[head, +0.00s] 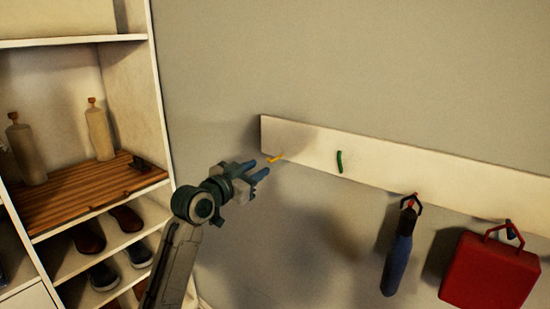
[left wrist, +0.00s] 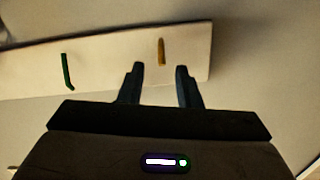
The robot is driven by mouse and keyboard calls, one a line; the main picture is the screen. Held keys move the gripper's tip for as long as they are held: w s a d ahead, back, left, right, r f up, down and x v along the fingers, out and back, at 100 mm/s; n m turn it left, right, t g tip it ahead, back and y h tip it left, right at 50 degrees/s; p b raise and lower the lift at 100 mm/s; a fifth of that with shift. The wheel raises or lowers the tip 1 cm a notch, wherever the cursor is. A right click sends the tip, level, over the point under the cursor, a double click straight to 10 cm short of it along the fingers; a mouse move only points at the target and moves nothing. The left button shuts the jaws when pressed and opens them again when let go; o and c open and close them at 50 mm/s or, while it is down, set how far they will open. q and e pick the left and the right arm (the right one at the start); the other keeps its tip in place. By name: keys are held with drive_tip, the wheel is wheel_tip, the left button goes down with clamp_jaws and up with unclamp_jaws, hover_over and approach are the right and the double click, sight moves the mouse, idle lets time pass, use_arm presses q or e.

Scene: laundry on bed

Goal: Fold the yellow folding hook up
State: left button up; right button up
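The yellow folding hook (head: 275,158) sticks out from the left end of the white wall board (head: 375,163). In the left wrist view the yellow hook (left wrist: 162,51) shows beyond the fingertips, roughly between them in the picture. My left gripper (head: 262,170) is open, with its blue fingertips just left of and slightly below the hook in the head view. The left wrist view shows the two fingers of my left gripper (left wrist: 160,68) apart with nothing between them. I cannot tell whether a fingertip touches the hook. My right gripper is not in view.
A green hook (head: 339,162) is beside the yellow one on the board. A blue item (head: 398,258) and a red case (head: 488,272) hang further right. A shelf unit (head: 162,110) with bottles and shoes stands at left. The wall above the board is clear.

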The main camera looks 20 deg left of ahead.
sight(273, 160)
use_arm(q)
drive_tip(key=p+x, duration=0.2)
drive_tip(key=x, duration=0.5)
drive_tip(key=shift+w+f, duration=0.1)
drive_tip(key=shift+w, duration=0.25)
drive_tip(key=shift+w+d, duration=0.1)
drive_tip(key=shift+w, duration=0.05)
drive_tip(key=shift+c, duration=0.4)
clamp_jaws()
